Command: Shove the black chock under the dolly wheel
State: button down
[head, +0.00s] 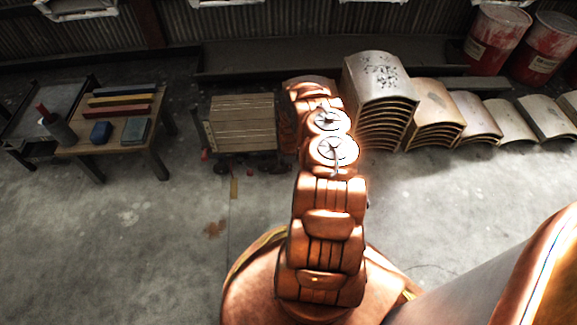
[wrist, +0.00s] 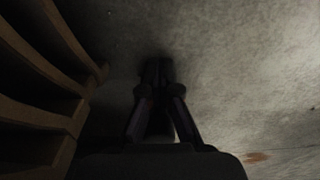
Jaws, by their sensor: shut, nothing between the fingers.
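A wooden-slatted dolly (head: 243,122) stands left of my arm in the head view. A dark wheel (head: 220,168) shows under its near left side; its right end is close to or partly behind my arm. My gripper (wrist: 157,68) points at the concrete floor in the wrist view, with its dark fingertips together. I cannot make out a black chock in either view; the area around the fingertips is too dark to tell one apart. The gripper is hidden behind my arm in the head view.
A stack of curved panels (head: 380,100) stands right of my arm; curved brown panels (wrist: 40,85) line the left of the wrist view. A work table (head: 115,130) with tools stands at left. Red drums (head: 497,40) stand back right. The front left floor is clear.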

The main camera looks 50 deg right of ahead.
jog(key=shift+s+d+r+p, duration=0.1)
jog(key=shift+s+d+p, duration=0.2)
jog(key=shift+d+p, duration=0.05)
jog(key=shift+s+d+p, duration=0.7)
jog(key=shift+s+d, duration=0.35)
jog(key=shift+d, duration=0.15)
notch_tip(320, 180, up, 10)
jog(key=p, duration=0.3)
